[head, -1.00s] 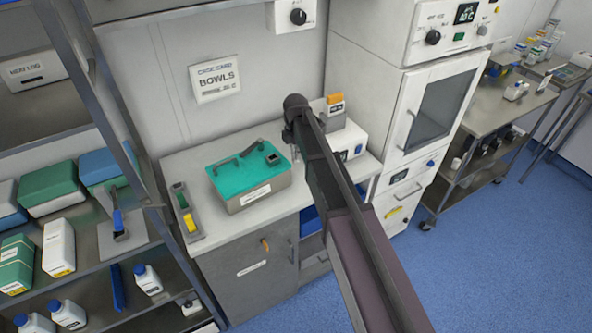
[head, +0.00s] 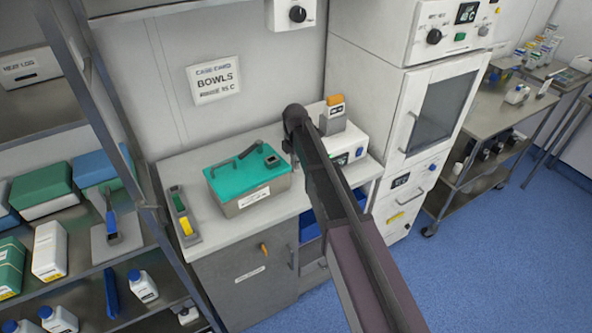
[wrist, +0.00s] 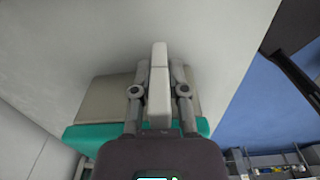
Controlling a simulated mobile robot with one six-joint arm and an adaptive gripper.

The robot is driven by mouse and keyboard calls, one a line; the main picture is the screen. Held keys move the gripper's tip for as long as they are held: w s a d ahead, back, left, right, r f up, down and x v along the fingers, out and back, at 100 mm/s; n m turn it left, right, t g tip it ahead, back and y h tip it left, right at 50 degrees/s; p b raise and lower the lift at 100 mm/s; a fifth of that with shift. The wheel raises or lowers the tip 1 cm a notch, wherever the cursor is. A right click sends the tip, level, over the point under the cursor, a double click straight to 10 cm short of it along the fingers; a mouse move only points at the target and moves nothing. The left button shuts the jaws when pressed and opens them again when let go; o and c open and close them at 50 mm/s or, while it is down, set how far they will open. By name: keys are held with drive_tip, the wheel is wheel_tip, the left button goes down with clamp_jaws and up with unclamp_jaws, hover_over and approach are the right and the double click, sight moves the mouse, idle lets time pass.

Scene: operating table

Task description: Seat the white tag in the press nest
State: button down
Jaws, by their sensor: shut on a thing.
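My gripper (wrist: 159,90) is shut on a pale, upright block, which I take to be the white tag (wrist: 158,94). It stands between the two fingers in the wrist view, and its top reaches past the fingertips. In the head view my arm hides most of the gripper and the tag. I cannot tell for sure which fixture is the press nest. A teal-topped box (head: 231,207) on the counter carries a dark handle and a small dark square fixture (head: 271,161). The box also shows below the gripper in the wrist view (wrist: 82,137).
A white counter (head: 222,233) holds a narrow tray (head: 191,239) with green and yellow pieces at left. A white device (head: 352,139) with an orange-topped grey piece stands behind my arm. A loaded shelf rack (head: 135,225) stands left, a tall white cabinet (head: 398,151) right.

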drive_tip(key=shift+f+b, duration=0.95)
drive_tip(key=shift+f, duration=0.3)
drive_tip(key=shift+f, duration=0.15)
drive_tip(key=c, duration=0.7)
unclamp_jaws()
drive_tip(key=shift+o, duration=0.2)
drive_tip(key=shift+r, duration=0.2)
wheel_tip(320, 180, up, 12)
drive_tip(key=p, duration=1.2)
